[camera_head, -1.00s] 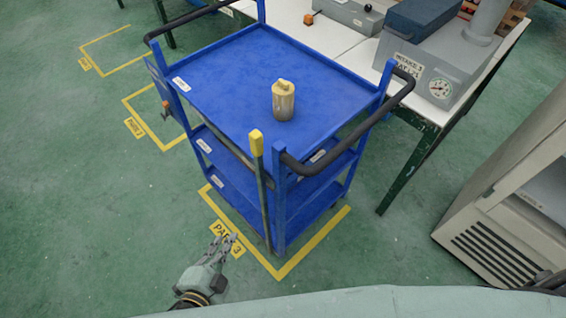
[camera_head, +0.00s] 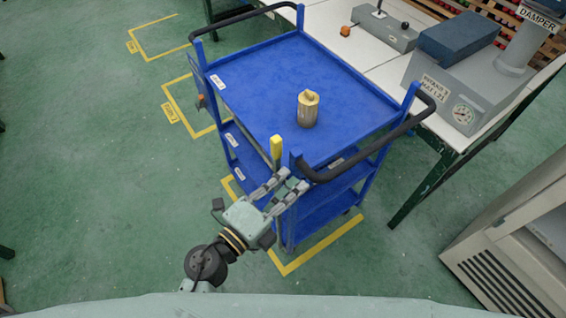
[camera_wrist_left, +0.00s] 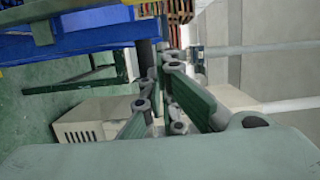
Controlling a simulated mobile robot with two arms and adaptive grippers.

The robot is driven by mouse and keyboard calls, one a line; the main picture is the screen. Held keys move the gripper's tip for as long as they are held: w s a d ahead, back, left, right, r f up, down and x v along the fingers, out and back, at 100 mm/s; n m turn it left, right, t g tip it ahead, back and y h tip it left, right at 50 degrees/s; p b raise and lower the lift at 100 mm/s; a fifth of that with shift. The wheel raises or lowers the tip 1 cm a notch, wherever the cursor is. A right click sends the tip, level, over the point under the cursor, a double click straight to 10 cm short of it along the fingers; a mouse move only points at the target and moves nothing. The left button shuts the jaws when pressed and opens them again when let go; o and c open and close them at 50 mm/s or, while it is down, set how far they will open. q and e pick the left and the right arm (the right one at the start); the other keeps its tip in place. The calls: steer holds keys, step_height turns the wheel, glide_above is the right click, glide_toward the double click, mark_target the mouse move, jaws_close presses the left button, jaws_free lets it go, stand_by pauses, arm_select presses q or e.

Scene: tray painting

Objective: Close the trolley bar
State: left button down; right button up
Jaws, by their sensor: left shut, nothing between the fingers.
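The blue trolley (camera_head: 250,85) stands beside the table. A bar with a yellow tip (camera_head: 276,149) stands upright at its near corner, left of the blue corner post. The bar's lower part is hidden behind my left gripper (camera_head: 293,180). That gripper is shut and empty, with its fingertips close to the bar and corner post; I cannot tell whether they touch. In the left wrist view its fingers (camera_wrist_left: 162,70) are close together, and the blue trolley shows at upper left. My right gripper is not in view.
A tan canister (camera_head: 308,110) stands on the trolley's top. Black handles curve out at both trolley ends. The white table (camera_head: 345,45) with grey equipment is behind and right. A beige cabinet (camera_head: 510,235) stands at right. Green floor at left is clear.

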mark_target(294, 158)
arm_select(q)
steer(key=shift+w+a+p, duration=0.15)
steer(key=shift+w+a, duration=0.1)
steer(key=shift+w, duration=0.45)
steer(key=shift+w+a+p, duration=0.15)
steer(key=shift+w+a, duration=0.1)
steer(key=shift+w, duration=0.5)
steer(key=shift+w+a+p, duration=0.15)
steer(key=shift+w+a, duration=0.1)
steer(key=shift+w, duration=0.45)
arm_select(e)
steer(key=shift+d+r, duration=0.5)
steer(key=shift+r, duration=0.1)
